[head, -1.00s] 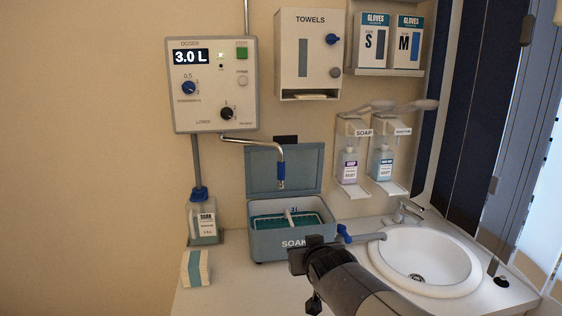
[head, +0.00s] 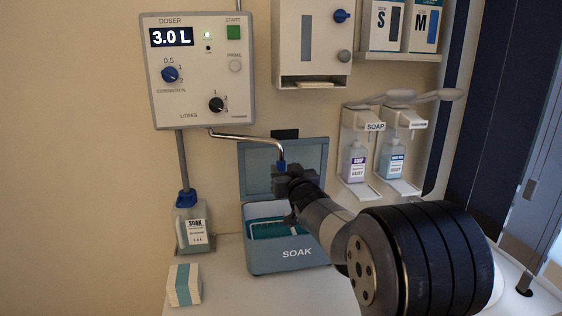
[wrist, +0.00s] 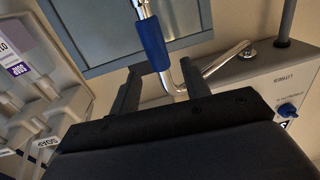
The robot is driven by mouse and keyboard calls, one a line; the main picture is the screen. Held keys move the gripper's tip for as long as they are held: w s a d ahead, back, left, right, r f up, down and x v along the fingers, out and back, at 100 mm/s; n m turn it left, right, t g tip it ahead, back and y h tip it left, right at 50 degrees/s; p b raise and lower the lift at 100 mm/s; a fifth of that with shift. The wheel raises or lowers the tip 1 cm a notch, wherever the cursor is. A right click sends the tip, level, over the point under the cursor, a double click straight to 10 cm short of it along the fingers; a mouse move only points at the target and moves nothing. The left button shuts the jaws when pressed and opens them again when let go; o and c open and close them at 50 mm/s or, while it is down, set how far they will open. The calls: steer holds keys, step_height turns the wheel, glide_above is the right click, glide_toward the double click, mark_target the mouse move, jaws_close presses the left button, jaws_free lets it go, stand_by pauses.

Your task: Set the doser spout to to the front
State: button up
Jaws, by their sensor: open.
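The doser (head: 198,70) is a grey wall panel reading 3.0 L. Its chrome spout (head: 245,137) runs right from the panel's underside and bends down over the open soak box (head: 292,254). Its blue sleeve (head: 281,167) is partly hidden behind my gripper (head: 287,180). In the wrist view, my gripper (wrist: 163,76) is open, with the blue sleeve (wrist: 152,43) and the spout's bend showing between its fingers. The sleeve looks closer to the left finger. I cannot tell whether either finger touches it.
The soak box's raised lid (head: 312,165) stands behind the spout. Soap dispensers (head: 356,162) hang to the right, and a towel dispenser (head: 311,42) is above. A soak bottle (head: 193,232) and a white-and-teal block (head: 184,284) are at left. My arm hides most of the sink.

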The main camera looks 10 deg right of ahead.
mark_target(282, 165)
steer(key=shift+w+a+p, duration=0.2)
steer(key=shift+w+p, duration=0.35)
steer(key=shift+w, duration=2)
jaws_close()
